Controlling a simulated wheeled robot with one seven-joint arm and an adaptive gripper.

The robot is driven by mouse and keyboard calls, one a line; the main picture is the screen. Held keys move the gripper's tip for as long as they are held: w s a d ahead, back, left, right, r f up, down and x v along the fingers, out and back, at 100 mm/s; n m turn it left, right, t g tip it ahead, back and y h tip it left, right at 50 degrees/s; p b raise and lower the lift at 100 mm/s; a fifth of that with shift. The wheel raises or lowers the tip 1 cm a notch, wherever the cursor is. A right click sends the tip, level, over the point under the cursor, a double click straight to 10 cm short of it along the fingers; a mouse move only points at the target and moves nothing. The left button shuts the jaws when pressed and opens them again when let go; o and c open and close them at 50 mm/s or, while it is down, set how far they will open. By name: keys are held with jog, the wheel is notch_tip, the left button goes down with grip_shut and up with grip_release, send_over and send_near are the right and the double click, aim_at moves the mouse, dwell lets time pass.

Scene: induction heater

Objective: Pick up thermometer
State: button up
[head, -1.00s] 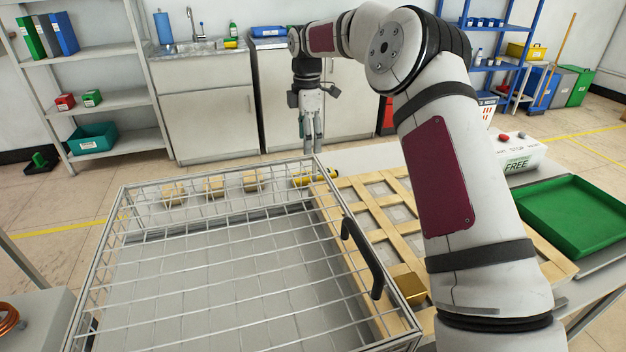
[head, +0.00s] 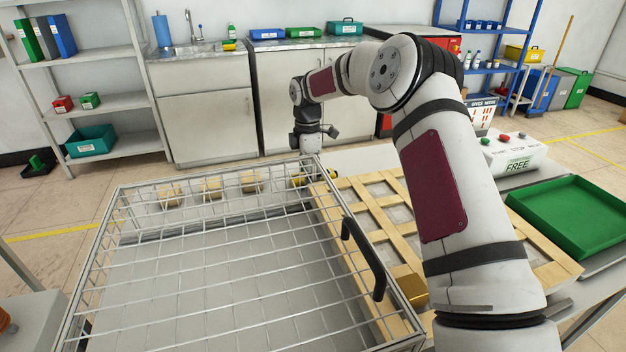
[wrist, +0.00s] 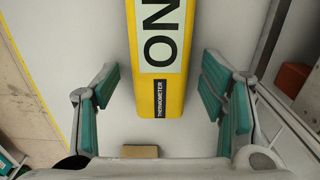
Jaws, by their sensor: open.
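The thermometer (wrist: 158,60) is a yellow bar with a pale label panel. In the wrist view it lies on a light surface, running from the top edge to the middle, between the teal fingers of my gripper (wrist: 160,85). The fingers are open, with a visible gap on each side of it. In the head view a small yellow part of the thermometer (head: 299,181) shows at the far corner of the wire cage, below my gripper (head: 308,158). The cage and my gripper hide most of it there, and the fingertips are unclear.
The wire cage (head: 113,225) with a black handle (head: 362,255) stands in front. Wooden blocks (head: 211,187) show through it. A small wooden block (wrist: 140,151) lies near my gripper.

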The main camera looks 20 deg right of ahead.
jog(key=shift+c, duration=0.6)
jog(key=c, duration=1.2)
jog(key=shift+r, duration=0.1)
